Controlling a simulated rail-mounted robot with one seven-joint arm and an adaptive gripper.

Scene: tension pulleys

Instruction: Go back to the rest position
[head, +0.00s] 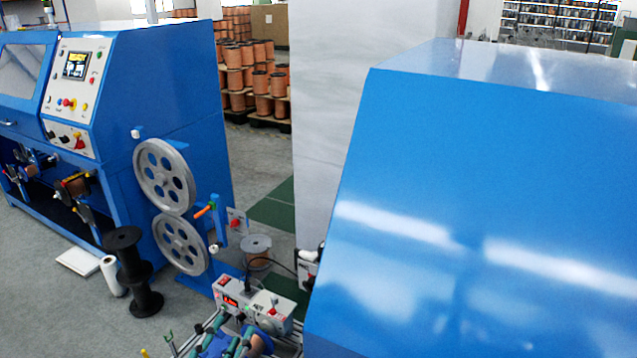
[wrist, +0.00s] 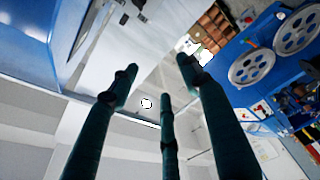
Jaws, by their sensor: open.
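My gripper (wrist: 160,78) shows in the wrist view as several dark teal fingers, spread apart with nothing between them. It is open and clear of the things behind it. I cannot make it out in the head view. Two grey tension pulleys, an upper one (head: 165,151) and a lower one (head: 181,227), are mounted one above the other on the side of a blue machine (head: 185,95). The pulleys also show at the upper right of the wrist view, well apart from my fingers.
A large blue housing (head: 480,180) fills the right of the head view. A control box (head: 255,300) stands at the bottom centre. A black spool (head: 132,270) and a white roll (head: 113,276) are on the floor. Copper spools (head: 250,70) are stacked behind. Grey floor is free at lower left.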

